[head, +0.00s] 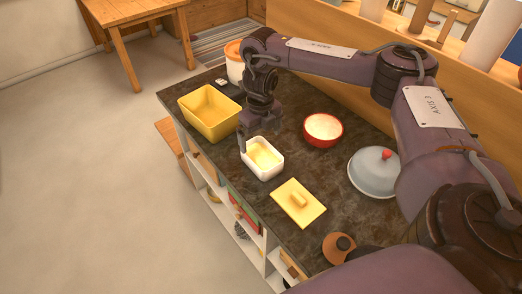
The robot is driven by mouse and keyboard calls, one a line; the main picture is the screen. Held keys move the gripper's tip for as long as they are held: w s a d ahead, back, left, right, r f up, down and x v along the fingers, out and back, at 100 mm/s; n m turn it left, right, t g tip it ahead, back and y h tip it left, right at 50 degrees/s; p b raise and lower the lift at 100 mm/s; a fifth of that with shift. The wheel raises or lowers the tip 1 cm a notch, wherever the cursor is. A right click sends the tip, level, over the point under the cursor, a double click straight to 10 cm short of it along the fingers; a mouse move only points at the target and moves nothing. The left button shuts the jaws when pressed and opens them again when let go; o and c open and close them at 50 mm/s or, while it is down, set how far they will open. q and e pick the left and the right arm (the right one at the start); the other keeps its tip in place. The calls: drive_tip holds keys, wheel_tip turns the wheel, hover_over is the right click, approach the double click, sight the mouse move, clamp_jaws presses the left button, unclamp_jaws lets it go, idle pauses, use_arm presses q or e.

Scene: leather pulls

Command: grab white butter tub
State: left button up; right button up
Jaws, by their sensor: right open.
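The white butter tub (264,170) stands open on the dark counter, a small rectangular tub with pale yellow butter inside. My right gripper (257,135) points down at the tub's far left side, its fingers near the rim. It is open. One finger shows at the tub's left corner; the other is hard to make out, and I cannot tell whether either touches the rim. A yellow lid with a knob (298,203) lies flat on the counter in front of the tub. My left gripper is not in view.
A yellow bin (209,113) stands left of the tub, close to my right gripper. A red bowl (323,130) and a grey dome with a red knob (374,172) stand to the right. A white and orange container (234,62) stands behind. The dark counter's (228,167) left edge is near the tub.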

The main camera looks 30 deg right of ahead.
sight(261, 163)
drive_tip(key=shift+s+a+f, duration=0.4)
drive_tip(key=shift+s+f, duration=0.25)
drive_tip(key=shift+s, duration=0.05)
drive_tip(key=shift+s+f+p, duration=0.25)
drive_tip(key=shift+f+p, duration=0.7)
drive_tip(key=shift+p, duration=0.05)
drive_tip(key=f, duration=0.2)
drive_tip(key=shift+w+d+f+p, duration=0.2)
drive_tip(key=shift+w+f+p, duration=0.1)
drive_tip(key=shift+f, duration=0.4)
drive_tip(key=shift+s, duration=0.1)
drive_tip(key=c, duration=0.8)
drive_tip(key=shift+r, duration=0.1)
drive_tip(key=c, duration=0.4)
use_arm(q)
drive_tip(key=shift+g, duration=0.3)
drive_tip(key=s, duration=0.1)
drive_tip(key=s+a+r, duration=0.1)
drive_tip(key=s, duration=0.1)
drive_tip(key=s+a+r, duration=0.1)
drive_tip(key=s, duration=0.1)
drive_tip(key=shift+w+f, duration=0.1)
